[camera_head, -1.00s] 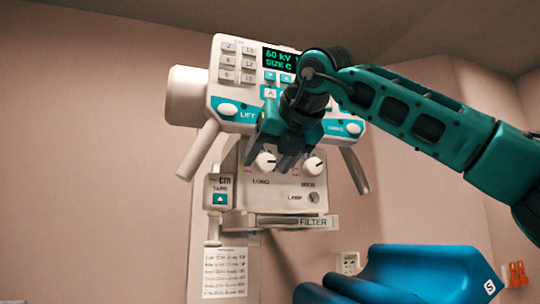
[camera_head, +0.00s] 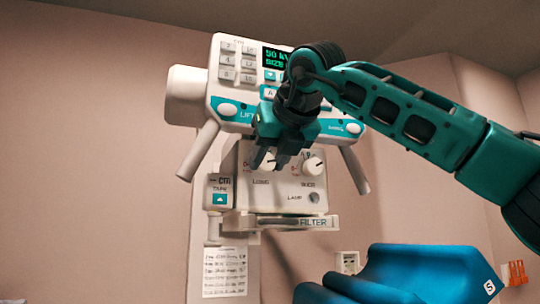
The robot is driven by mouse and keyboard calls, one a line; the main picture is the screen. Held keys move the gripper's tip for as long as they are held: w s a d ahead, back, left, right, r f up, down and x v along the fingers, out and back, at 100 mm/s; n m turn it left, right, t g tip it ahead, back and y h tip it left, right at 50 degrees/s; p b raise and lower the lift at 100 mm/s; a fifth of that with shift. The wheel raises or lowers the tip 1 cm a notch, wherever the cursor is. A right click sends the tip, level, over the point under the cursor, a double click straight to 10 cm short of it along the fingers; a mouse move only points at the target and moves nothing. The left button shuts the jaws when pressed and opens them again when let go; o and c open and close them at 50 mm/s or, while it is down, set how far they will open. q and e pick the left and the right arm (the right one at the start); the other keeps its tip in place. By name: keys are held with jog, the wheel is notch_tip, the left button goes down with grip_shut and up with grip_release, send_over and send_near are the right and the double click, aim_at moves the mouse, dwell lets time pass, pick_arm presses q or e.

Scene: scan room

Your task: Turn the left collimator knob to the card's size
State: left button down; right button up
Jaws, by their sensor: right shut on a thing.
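The left collimator knob (camera_head: 268,161), white and round above the LONG label, sits on the front of the collimator box. My right gripper (camera_head: 269,163) comes down from above, with its dark fingers on either side of this knob, shut on it. The fingers cover much of the knob, so its pointer is hard to read. The right knob (camera_head: 313,167) is white with a dark pointer mark and is free. A white card (camera_head: 225,272) with rows of small print hangs below left; its text is too small to read. My left gripper is not in view.
The green display (camera_head: 274,58) above is partly covered by my right arm. Two handles (camera_head: 199,150) slope down from the head. A FILTER tray (camera_head: 312,222) sits under the collimator box. A blue padded seat (camera_head: 425,270) stands at lower right.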

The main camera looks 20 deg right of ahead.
jog(key=shift+a+n+h, duration=0.1)
jog(key=shift+n+h, duration=0.3)
jog(key=shift+n, duration=0.1)
jog(key=o, duration=1)
jog(key=shift+o, duration=0.2)
jog(key=shift+s+r, duration=0.1)
jog(key=shift+s, duration=0.05)
jog(key=b+v, duration=0.1)
jog(key=v, duration=1.1)
jog(key=shift+s, duration=0.35)
